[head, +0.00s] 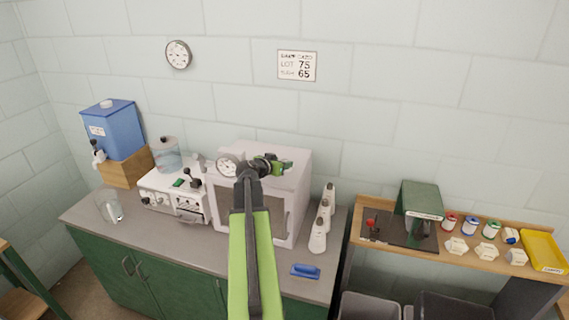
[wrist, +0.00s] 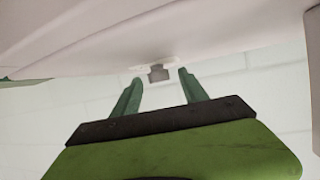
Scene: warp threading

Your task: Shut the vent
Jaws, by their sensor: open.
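The white cabinet (head: 293,190) stands on the grey counter, with a window and a handle on its front and a round gauge near its top left. My gripper (head: 281,167) is over the cabinet's top, its arm crossing the cabinet front. In the wrist view my gripper (wrist: 158,82) is open, with two green fingers apart. A small grey piece (wrist: 158,73) on a pale mount shows between and beyond the fingertips, beside the cabinet's pale surface (wrist: 80,40). It may be the vent; I cannot tell its position. In the head view my gripper hides that spot.
Left of the cabinet are a white instrument (head: 160,193), a blue tank (head: 115,130) and a glass beaker (head: 109,207). To its right are white pipette-like tools (head: 319,232) and a blue-handled item (head: 305,271). A wooden bench (head: 485,263) stands further right.

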